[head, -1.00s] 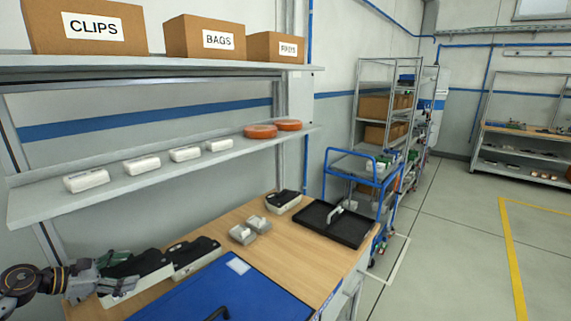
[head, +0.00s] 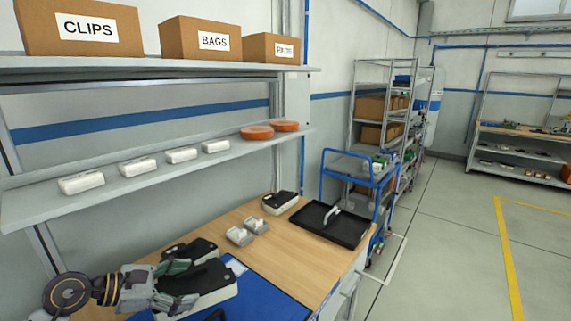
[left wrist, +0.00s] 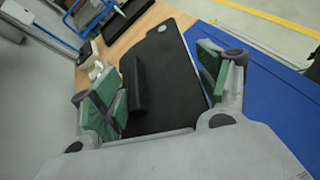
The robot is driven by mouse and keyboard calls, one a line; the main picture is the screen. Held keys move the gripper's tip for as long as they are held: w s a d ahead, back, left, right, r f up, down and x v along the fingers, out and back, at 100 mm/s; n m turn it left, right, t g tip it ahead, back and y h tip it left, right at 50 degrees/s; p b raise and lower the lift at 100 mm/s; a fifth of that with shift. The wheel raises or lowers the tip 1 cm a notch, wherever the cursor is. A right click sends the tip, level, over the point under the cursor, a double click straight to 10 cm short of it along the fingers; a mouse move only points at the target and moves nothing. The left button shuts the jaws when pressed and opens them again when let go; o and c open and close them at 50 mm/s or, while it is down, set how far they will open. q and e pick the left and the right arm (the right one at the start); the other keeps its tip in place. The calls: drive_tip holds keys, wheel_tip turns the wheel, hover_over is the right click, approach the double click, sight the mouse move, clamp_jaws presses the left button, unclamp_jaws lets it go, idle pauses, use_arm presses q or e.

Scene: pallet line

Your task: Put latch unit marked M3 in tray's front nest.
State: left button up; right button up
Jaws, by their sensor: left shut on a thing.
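My left gripper (head: 184,285) is shut on a latch unit (head: 215,284) with a black top and a pale body. In the left wrist view the green-padded fingers (left wrist: 157,88) lie on either side of the unit's black top (left wrist: 172,85), which has a raised black ridge. No M3 mark is readable. A second, similar black-topped unit (head: 190,248) is just behind the held one. A third (head: 280,203) stands at the back of the bench. The black tray (head: 349,239) lies at the bench's right end, with a pale bar inside; its nests cannot be made out. My right gripper is not in view.
Two small grey blocks (head: 240,236) stand mid-bench, between the units and the tray. A blue mat (head: 270,293) covers the front. A shelf (head: 130,184) with white packs and orange discs hangs above. A blue trolley (head: 352,177) stands beyond the tray.

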sight(198, 309)
use_arm(q)
drive_tip(key=shift+s+d+r, duration=0.3)
drive_tip(key=shift+d+r, duration=0.25)
drive_tip(key=shift+d, duration=0.2)
drive_tip(key=shift+s+d+r, duration=0.3)
drive_tip(key=shift+d+r, duration=0.2)
drive_tip(key=shift+d, duration=0.2)
drive_tip(key=shift+f, duration=0.1)
wheel_tip(198, 309, down, 7)
drive_tip(key=shift+r, duration=0.1)
drive_tip(key=shift+r, duration=0.1)
idle(1.8)
